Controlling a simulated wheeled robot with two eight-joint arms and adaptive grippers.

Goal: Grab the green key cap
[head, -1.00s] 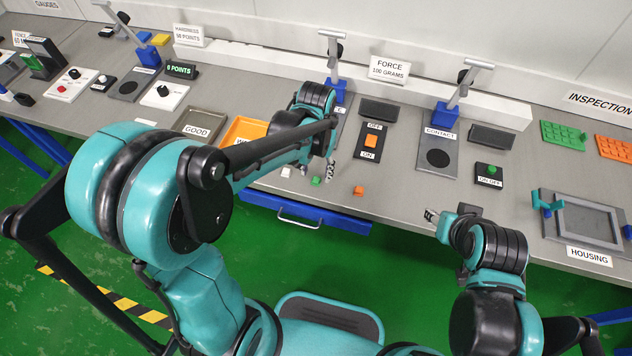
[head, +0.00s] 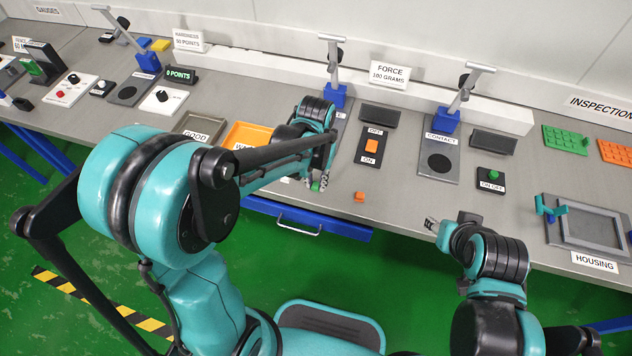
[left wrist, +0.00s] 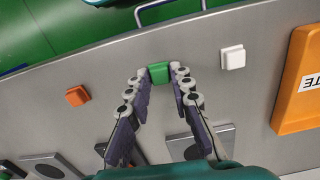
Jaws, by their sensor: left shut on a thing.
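The green key cap (left wrist: 159,72) sits between the two fingertips of my left gripper (left wrist: 160,78) in the left wrist view, with a finger against each side. In the head view my left gripper (head: 318,183) is low at the front of the grey table, and a bit of the green key cap (head: 316,187) shows at its tips. I cannot tell whether the cap still touches the table. My right gripper (head: 432,224) is over the table's front edge, away from the cap; its fingers are too small to read.
An orange key cap (head: 359,196) lies to the right of my left gripper. A white key cap (left wrist: 233,57) lies on its other side, near the orange tray (left wrist: 303,85). The switch panel (head: 373,147) stands behind. A drawer handle (head: 299,227) is below the table edge.

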